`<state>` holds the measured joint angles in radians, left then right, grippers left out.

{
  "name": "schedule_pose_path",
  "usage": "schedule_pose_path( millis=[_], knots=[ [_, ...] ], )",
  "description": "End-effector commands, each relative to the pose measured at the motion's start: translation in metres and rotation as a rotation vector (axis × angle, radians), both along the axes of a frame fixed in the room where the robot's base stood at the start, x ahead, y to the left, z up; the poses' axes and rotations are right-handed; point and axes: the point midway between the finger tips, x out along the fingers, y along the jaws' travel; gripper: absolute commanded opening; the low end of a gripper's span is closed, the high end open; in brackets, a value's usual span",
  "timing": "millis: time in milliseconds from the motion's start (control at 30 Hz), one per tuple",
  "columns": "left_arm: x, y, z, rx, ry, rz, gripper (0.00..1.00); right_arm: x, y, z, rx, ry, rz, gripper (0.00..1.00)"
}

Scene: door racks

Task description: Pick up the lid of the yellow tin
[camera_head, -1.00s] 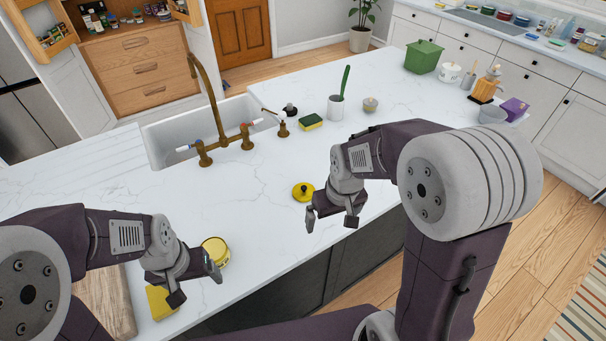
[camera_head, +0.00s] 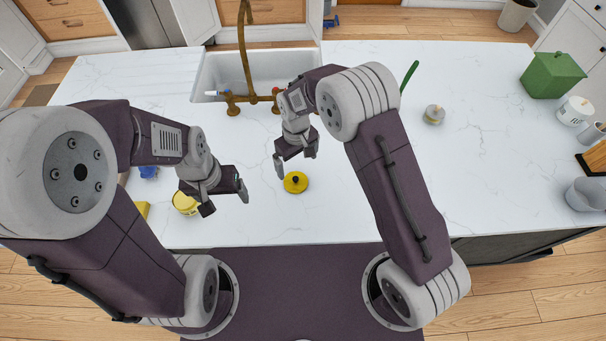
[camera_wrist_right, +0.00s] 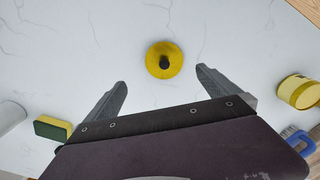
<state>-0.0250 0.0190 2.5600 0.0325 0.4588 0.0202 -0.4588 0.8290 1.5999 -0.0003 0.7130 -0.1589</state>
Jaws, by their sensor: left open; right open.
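The yellow lid (camera_head: 295,183), round with a dark knob, lies on the white counter near its front edge. It also shows in the right wrist view (camera_wrist_right: 164,59), ahead of and between the fingers. My right gripper (camera_head: 296,164) is open and empty, just behind the lid and apart from it. Its two fingers also show in the right wrist view (camera_wrist_right: 160,84). The yellow tin (camera_head: 185,203) stands to the left on the counter, partly hidden by my left gripper (camera_head: 226,203). The left gripper is open and empty, close to the tin. The tin also shows at the right of the wrist view (camera_wrist_right: 300,92).
A sink with a brass faucet (camera_head: 243,98) is behind my right gripper. A green-and-yellow sponge (camera_wrist_right: 52,128) shows in the wrist view. A green box (camera_head: 552,75), a white canister (camera_head: 575,111) and a grey bowl (camera_head: 586,194) stand at the right. The counter's middle right is clear.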

Motion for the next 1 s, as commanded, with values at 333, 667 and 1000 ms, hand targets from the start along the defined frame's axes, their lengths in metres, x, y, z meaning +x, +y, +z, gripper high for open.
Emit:
schedule_pose_path(
  millis=[333,667,1000],
  knots=[
    [0.000,0.000,0.017,0.000,0.000,0.000,0.80,-0.003,0.003,-0.026,-0.001,0.004,0.011,1.00],
    [0.000,0.000,0.037,0.000,0.000,0.000,0.80,-0.005,0.000,-0.054,-0.003,0.005,0.010,1.00],
    [0.000,0.000,0.044,0.000,0.000,0.000,0.80,-0.004,0.000,-0.089,0.001,-0.001,0.010,1.00]
  ],
)
